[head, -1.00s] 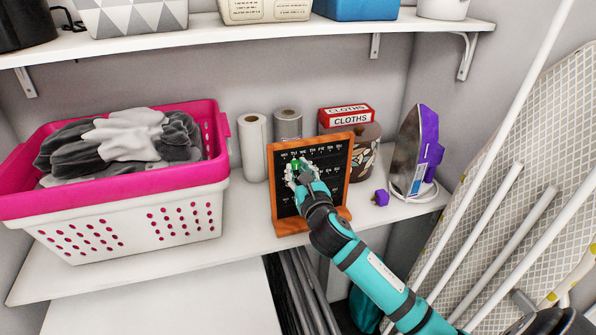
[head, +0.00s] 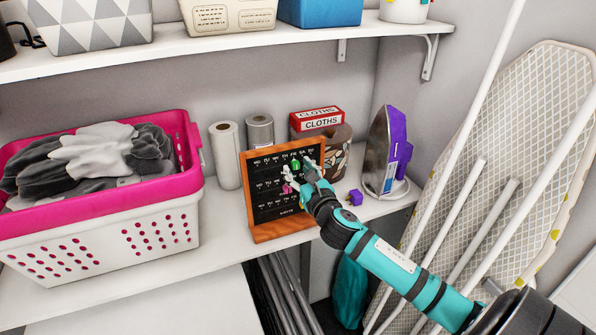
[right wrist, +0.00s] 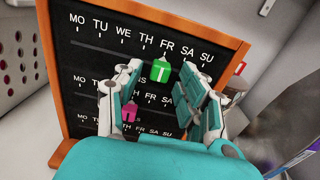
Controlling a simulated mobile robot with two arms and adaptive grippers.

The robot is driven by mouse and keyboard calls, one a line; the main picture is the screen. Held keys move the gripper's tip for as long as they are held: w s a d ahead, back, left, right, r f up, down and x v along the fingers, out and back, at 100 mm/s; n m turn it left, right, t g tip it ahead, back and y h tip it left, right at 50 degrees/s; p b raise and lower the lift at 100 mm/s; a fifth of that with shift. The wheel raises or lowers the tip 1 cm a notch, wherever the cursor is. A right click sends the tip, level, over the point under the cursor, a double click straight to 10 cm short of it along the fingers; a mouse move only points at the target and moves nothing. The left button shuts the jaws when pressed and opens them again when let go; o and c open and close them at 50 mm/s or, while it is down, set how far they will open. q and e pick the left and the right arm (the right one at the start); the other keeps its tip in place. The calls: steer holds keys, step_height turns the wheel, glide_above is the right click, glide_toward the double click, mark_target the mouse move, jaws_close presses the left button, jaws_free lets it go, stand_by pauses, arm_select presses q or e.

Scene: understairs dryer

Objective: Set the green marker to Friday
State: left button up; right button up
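The black weekday board (head: 262,208) in an orange wooden frame leans upright on the shelf. The green marker (head: 296,165) is on its top row; in the right wrist view the green marker (right wrist: 160,71) sits just below the FR label, right of TH and left of SA. My right gripper (head: 301,174) is at the board; in the wrist view its fingers (right wrist: 161,84) stand either side of the green marker with small gaps. A pink marker (right wrist: 129,112) is on the second row, partly behind the left finger, which hides some day labels. My left gripper is out of view.
A pink-and-white laundry basket (head: 110,235) stands left of the board. Paper rolls (head: 226,155) and a cloths box (head: 318,124) are behind it. A purple cube (head: 355,197), an iron (head: 385,155) and an ironing board (head: 500,160) are at right.

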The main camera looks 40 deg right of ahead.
steer(key=v, duration=1.2)
stand_by(0.6)
